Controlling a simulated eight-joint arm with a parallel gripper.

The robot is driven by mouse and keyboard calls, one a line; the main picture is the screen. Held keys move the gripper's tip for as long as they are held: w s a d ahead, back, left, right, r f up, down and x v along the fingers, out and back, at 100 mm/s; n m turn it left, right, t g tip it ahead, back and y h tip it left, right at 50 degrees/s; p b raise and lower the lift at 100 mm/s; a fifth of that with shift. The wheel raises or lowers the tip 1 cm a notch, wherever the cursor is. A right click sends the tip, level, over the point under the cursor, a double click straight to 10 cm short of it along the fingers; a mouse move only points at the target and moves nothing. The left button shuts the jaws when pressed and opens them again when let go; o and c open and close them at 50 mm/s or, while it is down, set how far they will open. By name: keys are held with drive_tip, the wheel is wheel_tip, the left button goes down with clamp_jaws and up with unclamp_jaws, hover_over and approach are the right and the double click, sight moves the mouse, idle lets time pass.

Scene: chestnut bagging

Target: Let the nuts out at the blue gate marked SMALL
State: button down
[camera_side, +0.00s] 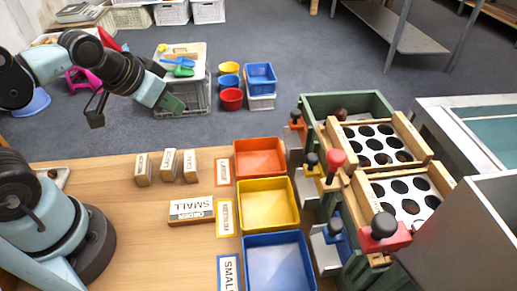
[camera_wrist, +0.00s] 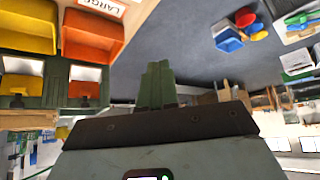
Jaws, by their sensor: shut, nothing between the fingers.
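The blue gate (camera_side: 335,227) has a dark-topped blue handle above a pale chute at the lower right of the side view. The blue bin (camera_side: 270,279) stands before it and looks empty. A label reading SMALL (camera_side: 229,272) lies left of that bin. My gripper (camera_side: 174,104) is raised at the upper left of the side view, far from the gate, with its green fingers shut and empty. The fingers (camera_wrist: 157,84) also show shut in the wrist view. The blue gate cannot be made out in the wrist view. An order block reading SMALL (camera_side: 191,211) lies on the table.
A yellow bin (camera_side: 268,206) and an orange bin (camera_side: 259,158) stand beside the blue one, before their own gates. Several small wooden blocks (camera_side: 168,164) stand on the table.

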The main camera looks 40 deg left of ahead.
drive_tip(key=c, duration=1.5)
unclamp_jaws()
drive_tip(key=shift+d, duration=0.35)
drive_tip(key=o, duration=0.4)
drive_tip(key=d+m+h, duration=0.1)
drive_tip(key=d, duration=0.1)
drive_tip(key=d+m+h, duration=0.1)
drive_tip(key=d, duration=0.2)
drive_tip(key=shift+f+m+h, duration=0.15)
drive_tip(key=shift+m+h, duration=0.15)
drive_tip(key=shift+m, duration=0.1)
drive_tip(key=shift+o, duration=0.4)
drive_tip(key=s+d+m+h, duration=0.2)
drive_tip(key=d+m+h, duration=0.2)
drive_tip(key=d, duration=0.4)
drive_tip(key=shift+d+r, duration=0.2)
drive_tip(key=shift+r, duration=0.15)
drive_tip(key=m+g+h, duration=0.2)
drive_tip(key=m+h, duration=0.4)
drive_tip(key=m, duration=0.1)
approach(331, 222)
drive_tip(key=shift+x, duration=4.1)
clamp_jaws()
